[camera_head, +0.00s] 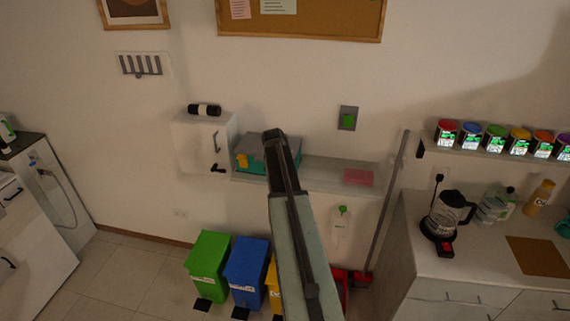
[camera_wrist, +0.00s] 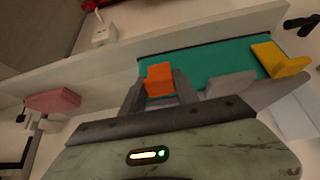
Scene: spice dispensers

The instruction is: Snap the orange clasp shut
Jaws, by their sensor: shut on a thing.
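A teal box (camera_head: 253,142) with a grey front sits on the wall shelf in the head view; its teal top (camera_wrist: 215,66) also shows in the wrist view. The orange clasp (camera_wrist: 160,78) is at the box's edge in the wrist view, standing up between my two fingers. My gripper (camera_wrist: 158,92) is shut on it. A yellow clasp (camera_wrist: 279,60) is at the box's other end, and also shows in the head view (camera_head: 241,160). In the head view my gripper (camera_head: 274,135) is over the box's right part and hides the orange clasp.
A pink block (camera_head: 358,177) lies farther right on the shelf (camera_head: 320,172); it shows at the left in the wrist view (camera_wrist: 53,100). A white cabinet (camera_head: 190,150) adjoins the box on the left. A broom handle (camera_head: 388,210) leans right of the shelf. Bins (camera_head: 208,262) stand below.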

